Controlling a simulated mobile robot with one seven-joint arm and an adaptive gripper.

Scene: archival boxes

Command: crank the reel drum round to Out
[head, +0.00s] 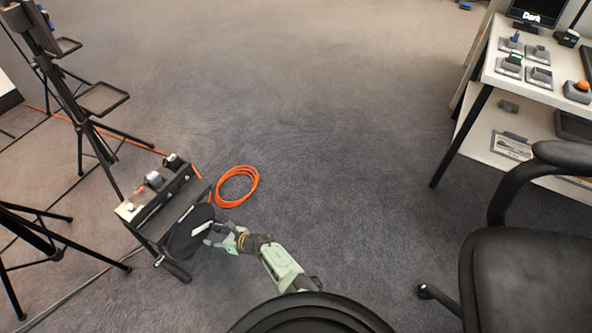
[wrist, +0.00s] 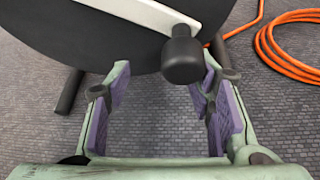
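The reel drum (head: 189,233) is a black disc on the side of a dark low stand on the carpet, left of centre in the head view. In the wrist view the drum (wrist: 70,40) fills the upper left. A white crank arm (wrist: 145,12) crosses its face and ends in a black knob (wrist: 183,57). My gripper (head: 216,236) is at the drum's face. In the wrist view my gripper (wrist: 165,95) is open, its purple-padded fingers spread wide below and to either side of the knob, with nothing between the pads. No "Out" mark is readable.
A coiled orange cable (head: 237,186) lies on the floor right of the stand. Black tripods (head: 85,125) stand at the left. A white desk (head: 520,75) and a black chair (head: 530,280) are at the right. The carpet between is clear.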

